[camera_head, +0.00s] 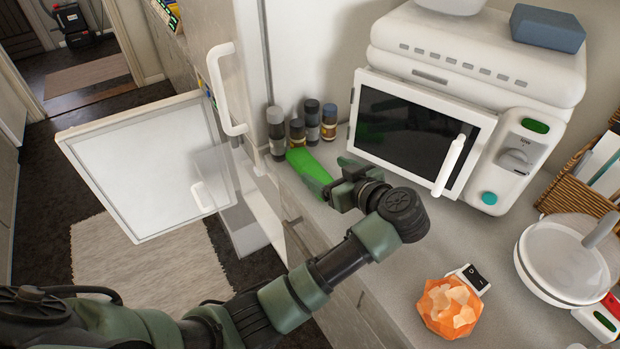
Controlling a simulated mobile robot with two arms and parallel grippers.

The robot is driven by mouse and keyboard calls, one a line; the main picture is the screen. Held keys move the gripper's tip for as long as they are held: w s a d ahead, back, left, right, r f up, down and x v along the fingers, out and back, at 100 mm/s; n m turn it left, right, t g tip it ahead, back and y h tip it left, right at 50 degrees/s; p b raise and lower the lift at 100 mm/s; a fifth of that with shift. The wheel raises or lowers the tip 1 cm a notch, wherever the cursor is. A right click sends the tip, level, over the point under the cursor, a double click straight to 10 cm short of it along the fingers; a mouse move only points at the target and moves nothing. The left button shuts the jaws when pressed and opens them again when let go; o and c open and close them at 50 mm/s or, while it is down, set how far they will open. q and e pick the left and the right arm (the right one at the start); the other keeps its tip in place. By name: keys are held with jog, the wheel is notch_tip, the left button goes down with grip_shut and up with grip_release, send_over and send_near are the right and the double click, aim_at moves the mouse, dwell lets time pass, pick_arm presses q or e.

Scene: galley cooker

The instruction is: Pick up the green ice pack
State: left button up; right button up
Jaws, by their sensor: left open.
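The green ice pack (306,165) lies on the grey counter at its left end, in front of several spice jars and left of the microwave. My left gripper (336,186) is open at the near right end of the ice pack. The gripper hides part of that end, and I cannot tell whether it touches the pack or has it between its fingers. My right gripper is not in view.
A white microwave (418,130) stands behind my gripper. Several spice jars (297,131) stand beyond the ice pack. An open white door (150,165) hangs over the floor at left.

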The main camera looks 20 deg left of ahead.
aim_at(311, 166)
pick_arm(q)
notch_tip(311, 166, down, 2)
jog(key=shift+w+a+f+b, duration=0.15)
jog(key=shift+f+b, duration=0.1)
jog(key=shift+b, duration=0.45)
jog(key=shift+w+a+f, duration=0.1)
jog(key=shift+a, duration=0.1)
jog(key=shift+w+a, duration=0.25)
jog(key=x, duration=0.2)
jog(key=p+x, duration=0.1)
jog(key=x, duration=0.2)
jog(key=shift+w+a, duration=0.25)
jog(key=shift+a, duration=0.05)
jog(key=shift+w+a+f, duration=0.15)
jog(key=shift+w+a, duration=0.15)
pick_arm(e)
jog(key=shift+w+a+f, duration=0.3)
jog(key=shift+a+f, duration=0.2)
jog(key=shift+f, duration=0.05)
pick_arm(q)
jog(key=c, duration=1.4)
jog(key=shift+c, duration=0.9)
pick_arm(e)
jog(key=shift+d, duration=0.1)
